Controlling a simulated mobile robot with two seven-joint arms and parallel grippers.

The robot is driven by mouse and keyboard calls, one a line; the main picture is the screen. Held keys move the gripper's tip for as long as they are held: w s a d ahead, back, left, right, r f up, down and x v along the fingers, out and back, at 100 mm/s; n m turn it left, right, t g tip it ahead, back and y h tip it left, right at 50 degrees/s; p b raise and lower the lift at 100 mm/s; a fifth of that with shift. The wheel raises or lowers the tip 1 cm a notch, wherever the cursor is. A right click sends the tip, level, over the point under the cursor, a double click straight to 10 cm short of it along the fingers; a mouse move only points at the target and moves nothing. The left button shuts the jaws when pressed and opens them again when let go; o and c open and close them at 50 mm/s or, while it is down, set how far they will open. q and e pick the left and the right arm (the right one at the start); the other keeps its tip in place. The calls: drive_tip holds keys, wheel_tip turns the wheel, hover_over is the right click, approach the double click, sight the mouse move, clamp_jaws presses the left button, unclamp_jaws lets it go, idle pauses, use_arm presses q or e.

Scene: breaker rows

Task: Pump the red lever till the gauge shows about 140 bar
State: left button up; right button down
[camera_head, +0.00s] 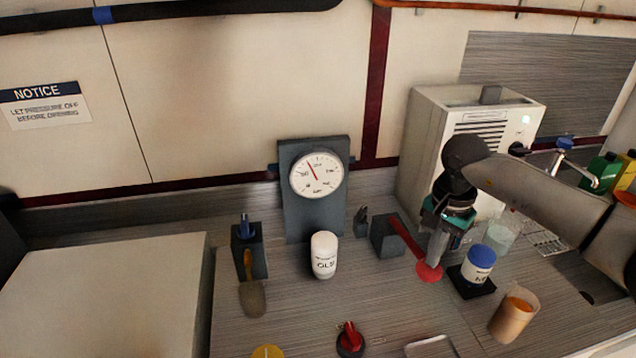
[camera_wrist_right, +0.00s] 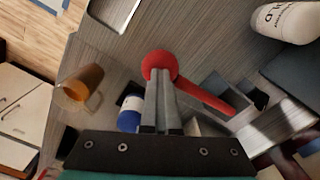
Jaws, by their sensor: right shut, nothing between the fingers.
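The red lever (camera_head: 405,236) slopes down to the right from a dark block (camera_head: 386,240) and ends in a round red knob (camera_head: 429,272). In the right wrist view the knob (camera_wrist_right: 159,65) is just past my fingertips, with the lever arm (camera_wrist_right: 205,97) running off to the right. My right gripper (camera_head: 434,258) is shut and empty, its fingertips right over the knob; I cannot tell whether they touch. The white gauge (camera_head: 316,175) stands upright on a dark panel, its red needle pointing up and slightly left. Its numbers are too small to read surely. My left gripper is out of view.
A white bottle (camera_head: 324,255) stands below the gauge. A blue-capped jar (camera_head: 480,262) and an orange-filled beaker (camera_head: 514,314) are close on the right of the lever. A red knob switch (camera_head: 350,338) is at the front. A white machine (camera_head: 470,140) stands behind.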

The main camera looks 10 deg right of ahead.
sight(428, 269)
drive_tip(key=shift+w+f+b, duration=0.15)
drive_tip(key=shift+f+b, duration=1.85)
drive_tip(key=shift+f, duration=0.7)
drive_tip(key=shift+r, duration=0.15)
drive_tip(key=shift+r+p, duration=2.95)
drive_tip(key=shift+r, duration=1.1)
drive_tip(key=shift+f, duration=0.2)
drive_tip(key=shift+f+b, duration=2.9)
drive_tip(key=shift+f, duration=0.5)
drive_tip(key=shift+r, duration=0.1)
